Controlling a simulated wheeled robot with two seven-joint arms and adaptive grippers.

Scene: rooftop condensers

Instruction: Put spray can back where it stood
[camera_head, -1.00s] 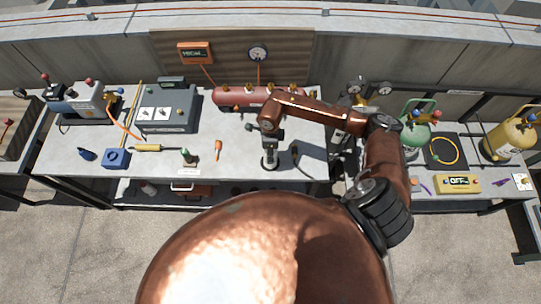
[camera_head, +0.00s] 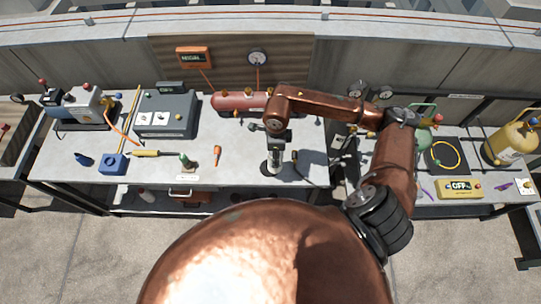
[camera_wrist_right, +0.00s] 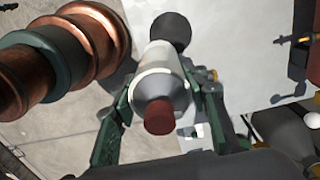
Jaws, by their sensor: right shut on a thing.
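The spray can (camera_wrist_right: 160,85) has a pale body, a grey shoulder and a red top in the right wrist view. My right gripper (camera_wrist_right: 163,98) is shut around it with dark green fingers on both sides. In the head view the can (camera_head: 274,167) looks about upright below my right gripper (camera_head: 276,148), over the front part of the grey bench (camera_head: 235,173). I cannot tell whether its base touches the bench. A dark round shape (camera_wrist_right: 170,30) shows beyond the can in the wrist view. My left gripper is not in view.
A dark cable-like item (camera_head: 305,165) lies close right. A red tank (camera_head: 240,103) is behind. A grey case (camera_head: 166,115) stands farther left.

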